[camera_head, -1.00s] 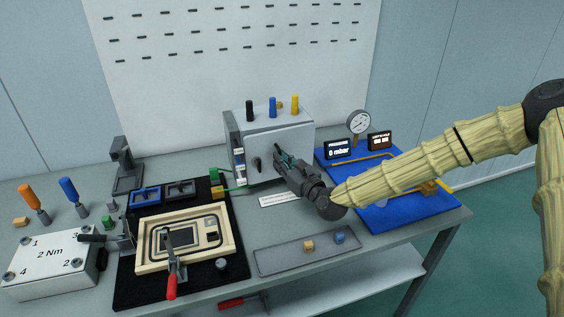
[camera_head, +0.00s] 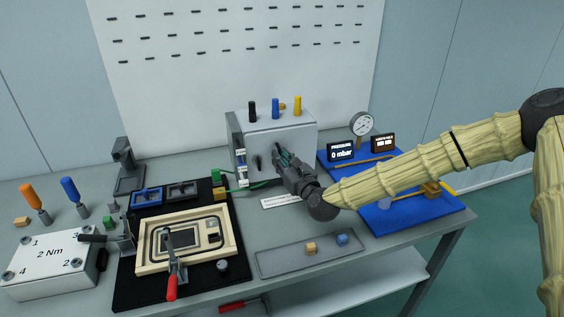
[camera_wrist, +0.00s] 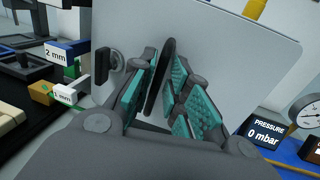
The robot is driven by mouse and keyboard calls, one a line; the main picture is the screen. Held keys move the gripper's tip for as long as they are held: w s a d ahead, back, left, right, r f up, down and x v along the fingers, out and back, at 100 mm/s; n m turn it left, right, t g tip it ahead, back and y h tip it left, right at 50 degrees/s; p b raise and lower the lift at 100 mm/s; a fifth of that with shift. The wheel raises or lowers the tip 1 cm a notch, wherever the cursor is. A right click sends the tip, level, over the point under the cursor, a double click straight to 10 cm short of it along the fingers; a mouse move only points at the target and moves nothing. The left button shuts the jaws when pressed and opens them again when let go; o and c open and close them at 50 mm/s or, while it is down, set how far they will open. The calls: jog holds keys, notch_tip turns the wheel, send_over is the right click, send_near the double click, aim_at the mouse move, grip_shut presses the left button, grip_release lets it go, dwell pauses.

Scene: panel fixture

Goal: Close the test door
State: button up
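The test door is the pale grey front panel (camera_wrist: 225,60) of the grey box (camera_head: 285,118) at the back middle of the bench. In the wrist view a long dark upright handle (camera_wrist: 160,78) stands out from it. A small black knob (camera_wrist: 104,65) is on the panel left of the handle. In the head view my gripper (camera_head: 286,160) is in front of the box and hides part of the panel. I cannot tell how wide any door gap is.
Left of the box are blocks marked 2 mm (camera_wrist: 62,52) and 1 mm (camera_wrist: 66,93), and a green cable (camera_head: 255,185). A blue mat (camera_head: 400,215) with a pressure display (camera_head: 340,150) and gauge (camera_head: 362,124) is at right. A grey tray (camera_head: 285,262) lies in front.

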jog(key=shift+o, duration=0.5)
jog(key=shift+f, duration=0.1)
jog(key=shift+s, duration=0.1)
jog(key=v, duration=1.2)
